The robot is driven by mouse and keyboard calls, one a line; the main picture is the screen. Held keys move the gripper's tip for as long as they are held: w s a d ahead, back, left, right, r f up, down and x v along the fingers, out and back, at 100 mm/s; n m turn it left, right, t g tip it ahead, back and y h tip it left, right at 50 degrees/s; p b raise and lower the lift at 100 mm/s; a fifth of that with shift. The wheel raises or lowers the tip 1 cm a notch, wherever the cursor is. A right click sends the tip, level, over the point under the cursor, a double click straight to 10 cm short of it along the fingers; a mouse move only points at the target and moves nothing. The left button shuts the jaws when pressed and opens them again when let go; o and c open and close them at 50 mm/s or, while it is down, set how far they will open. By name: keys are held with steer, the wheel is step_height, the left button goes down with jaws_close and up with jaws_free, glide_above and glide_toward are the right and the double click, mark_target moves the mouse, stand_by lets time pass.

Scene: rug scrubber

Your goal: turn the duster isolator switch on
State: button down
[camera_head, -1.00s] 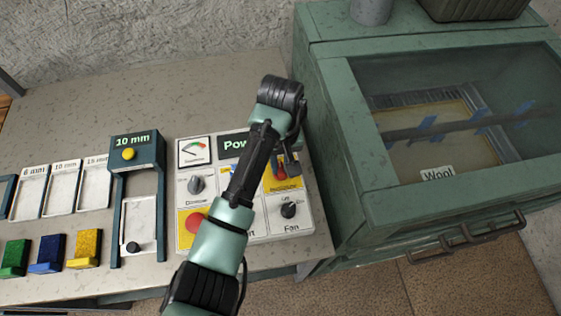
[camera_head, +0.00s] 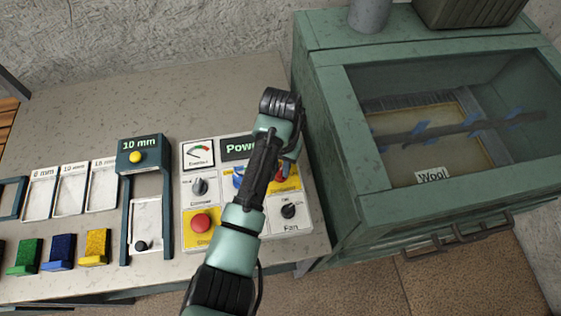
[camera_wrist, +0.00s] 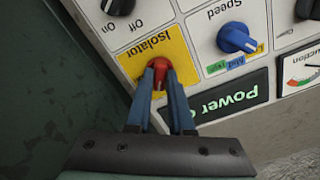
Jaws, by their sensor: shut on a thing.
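The isolator switch is a red knob (camera_wrist: 159,70) on a yellow plate (camera_wrist: 142,52) labelled "Isolator". In the wrist view, which shows the panel upside down, the blue fingers of my gripper (camera_wrist: 159,82) are shut on the knob, one on each side. In the head view, my gripper (camera_head: 286,172) is over the yellow isolator plate (camera_head: 292,184) at the right of the panel, and my arm hides part of it. The exact angle of the knob is hard to tell.
The panel also carries a blue speed knob (camera_wrist: 235,38), a red stop button (camera_head: 201,222), a grey dial (camera_head: 199,186) and a black fan knob (camera_head: 289,211). A green glazed cabinet (camera_head: 345,215) stands close on the right. Colored blocks and frames lie left.

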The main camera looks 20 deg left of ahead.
steer(key=m+p, duration=0.2)
steer(key=m, duration=0.4)
steer(key=shift+r+p, duration=0.15)
steer(key=shift+p, duration=0.15)
steer(key=m+p, duration=0.1)
steer(key=m, duration=0.4)
steer(key=shift+m, duration=0.4)
steer(key=c, duration=0.8)
jaws_free()
step_height(320, 180, up, 13)
